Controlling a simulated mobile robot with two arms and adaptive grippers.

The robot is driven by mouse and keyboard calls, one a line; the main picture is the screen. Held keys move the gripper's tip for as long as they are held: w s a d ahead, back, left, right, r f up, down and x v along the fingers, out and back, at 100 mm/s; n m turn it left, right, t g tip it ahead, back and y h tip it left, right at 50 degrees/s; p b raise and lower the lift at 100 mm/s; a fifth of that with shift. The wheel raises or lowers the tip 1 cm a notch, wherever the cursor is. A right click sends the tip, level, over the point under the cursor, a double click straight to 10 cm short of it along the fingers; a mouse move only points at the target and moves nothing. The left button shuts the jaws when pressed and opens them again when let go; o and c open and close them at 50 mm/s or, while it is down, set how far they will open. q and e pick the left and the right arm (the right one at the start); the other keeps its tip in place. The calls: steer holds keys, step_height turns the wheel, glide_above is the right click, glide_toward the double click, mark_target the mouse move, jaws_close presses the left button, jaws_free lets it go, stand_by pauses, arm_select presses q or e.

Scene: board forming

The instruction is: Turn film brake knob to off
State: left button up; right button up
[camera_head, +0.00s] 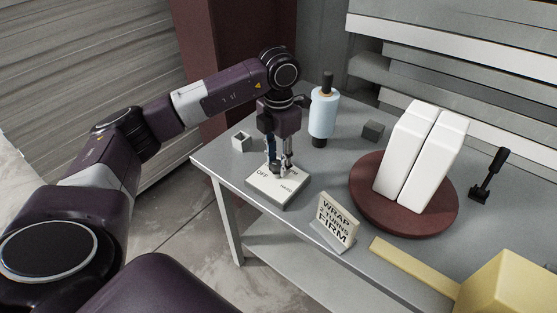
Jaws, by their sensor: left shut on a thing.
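The film brake panel (279,194) is a flat white plate on the grey table near its left end. It has "OFF" printed at its left and "FIRM" at its far right, partly covered, with "HARD" lower down. My left gripper (279,168) points straight down over the panel and is shut on the small dark knob at its middle. The knob is mostly hidden between the fingers, so its pointing direction cannot be told. My right gripper is not in view.
A sign reading "WRAP 2 TURNS FIRM" (337,220) stands right of the panel. A film roll (322,112) stands behind. White boards (420,150) stand on a round brown turntable (372,215). A dark lever (489,176), small blocks (373,130) and a yellow object (500,285) are nearby.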

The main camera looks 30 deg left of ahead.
mark_target(278, 164)
arm_select(q)
steer(key=shift+w+r, duration=0.1)
steer(key=shift+r, duration=0.05)
steer(key=o, duration=1.2)
steer(key=shift+c, duration=0.2)
steer(key=shift+r, duration=0.15)
step_height(278, 164, up, 12)
steer(key=shift+f, duration=0.25)
